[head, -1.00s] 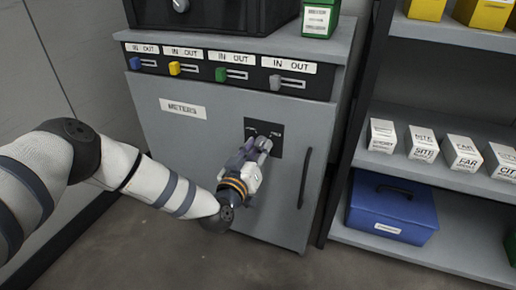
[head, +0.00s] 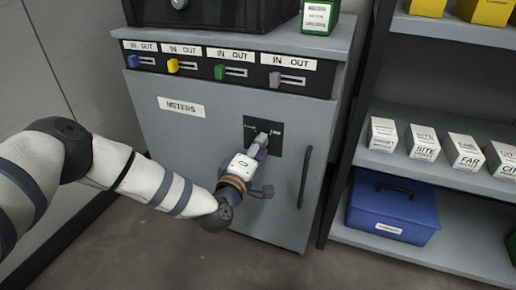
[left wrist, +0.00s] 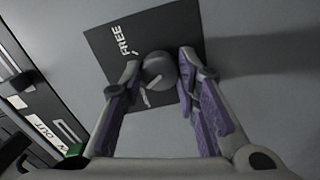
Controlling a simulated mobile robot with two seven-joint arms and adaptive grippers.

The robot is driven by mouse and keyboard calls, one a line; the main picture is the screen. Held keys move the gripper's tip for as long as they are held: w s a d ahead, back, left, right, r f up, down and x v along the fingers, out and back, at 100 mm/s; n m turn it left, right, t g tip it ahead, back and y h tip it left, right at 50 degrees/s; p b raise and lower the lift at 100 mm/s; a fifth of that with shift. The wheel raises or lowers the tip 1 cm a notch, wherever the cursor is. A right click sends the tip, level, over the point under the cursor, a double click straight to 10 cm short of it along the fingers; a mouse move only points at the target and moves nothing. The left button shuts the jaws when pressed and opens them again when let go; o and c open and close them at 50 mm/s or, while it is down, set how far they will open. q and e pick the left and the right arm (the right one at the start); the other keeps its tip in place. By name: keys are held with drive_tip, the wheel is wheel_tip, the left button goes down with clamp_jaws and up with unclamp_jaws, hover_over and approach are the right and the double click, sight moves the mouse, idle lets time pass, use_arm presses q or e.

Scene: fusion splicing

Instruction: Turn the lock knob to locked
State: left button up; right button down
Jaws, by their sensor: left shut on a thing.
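The lock knob (left wrist: 158,72) is a round grey knob on a dark square plate (left wrist: 105,46) on the front of the grey meter cabinet (head: 190,140). The word FREE shows on the plate in the left wrist view; another small label in the head view is too small to read. My left gripper (head: 262,142) is at the plate (head: 285,138), shut on the knob. In the left wrist view its two purple-padded fingers (left wrist: 158,64) stand on either side of the knob. In the head view the gripper hides most of the knob. My right gripper is out of view.
A black door handle (head: 304,177) stands right of the plate. Above are several coloured sliders marked IN and OUT, including a grey one (head: 275,80). A shelf at right holds small white boxes (head: 424,143) and a blue case (head: 392,207). The floor in front is clear.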

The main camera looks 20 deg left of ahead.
use_arm(q)
drive_tip(key=shift+n+b, duration=0.3)
drive_tip(key=shift+n, duration=1.1)
drive_tip(key=o, duration=1.2)
drive_tip(key=shift+d, duration=0.1)
drive_tip(key=shift+c, duration=0.2)
drive_tip(key=shift+s, duration=0.1)
drive_tip(key=s, duration=1.2)
drive_tip(key=shift+a, duration=0.25)
drive_tip(key=shift+w, duration=0.1)
